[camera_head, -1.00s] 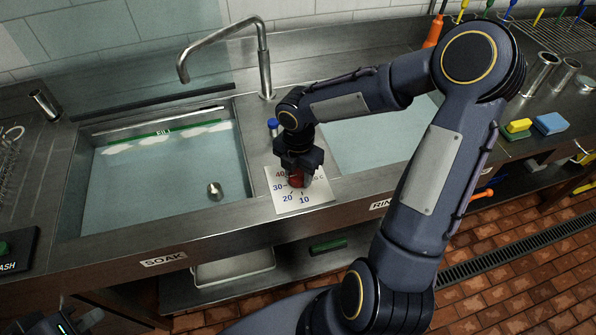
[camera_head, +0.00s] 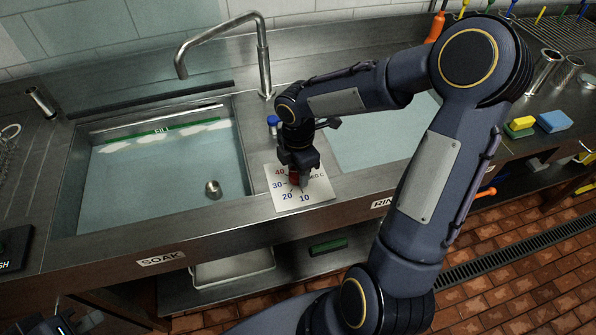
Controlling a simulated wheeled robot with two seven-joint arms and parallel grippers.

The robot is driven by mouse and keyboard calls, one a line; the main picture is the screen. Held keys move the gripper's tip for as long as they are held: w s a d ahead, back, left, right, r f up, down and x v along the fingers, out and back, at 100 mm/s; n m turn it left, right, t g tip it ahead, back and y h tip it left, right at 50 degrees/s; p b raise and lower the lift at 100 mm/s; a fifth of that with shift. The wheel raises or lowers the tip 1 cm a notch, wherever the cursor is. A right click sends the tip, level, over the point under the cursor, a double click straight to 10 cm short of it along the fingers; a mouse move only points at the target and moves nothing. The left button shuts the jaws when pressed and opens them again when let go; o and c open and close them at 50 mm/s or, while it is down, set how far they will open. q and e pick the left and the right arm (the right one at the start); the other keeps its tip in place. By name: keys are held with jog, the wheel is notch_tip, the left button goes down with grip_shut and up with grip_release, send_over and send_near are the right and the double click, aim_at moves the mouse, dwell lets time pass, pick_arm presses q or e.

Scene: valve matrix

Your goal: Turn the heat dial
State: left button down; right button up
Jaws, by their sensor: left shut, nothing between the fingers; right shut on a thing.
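The heat dial is a red knob (camera_head: 294,179) on a white plate (camera_head: 287,201) marked 10, 20, 30, 40 and DEG C, on the strip between the two sinks. My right gripper (camera_head: 296,172) points down over the plate and is shut on the red knob, which it mostly hides. The dial's exact setting cannot be read. My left gripper (camera_head: 78,326) shows only partly at the bottom left corner, shut and away from the dial.
The soak sink (camera_head: 160,185) on the left holds water and a small metal plug (camera_head: 213,188). A tall faucet (camera_head: 263,60) and a blue-capped knob (camera_head: 273,121) stand behind the plate. Yellow and blue sponges (camera_head: 551,122) lie at the right.

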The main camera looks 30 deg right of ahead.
jog(key=m+b, duration=0.2)
jog(key=m, duration=0.4)
jog(key=m+b, duration=0.1)
jog(key=m, duration=0.2)
jog(key=shift+w+m, duration=0.1)
jog(key=shift+m, duration=0.3)
jog(key=shift+m+b, duration=0.55)
jog(key=shift+m, duration=0.85)
jog(key=o, duration=1)
jog(key=shift+c, duration=0.2)
jog(key=shift+r, duration=0.1)
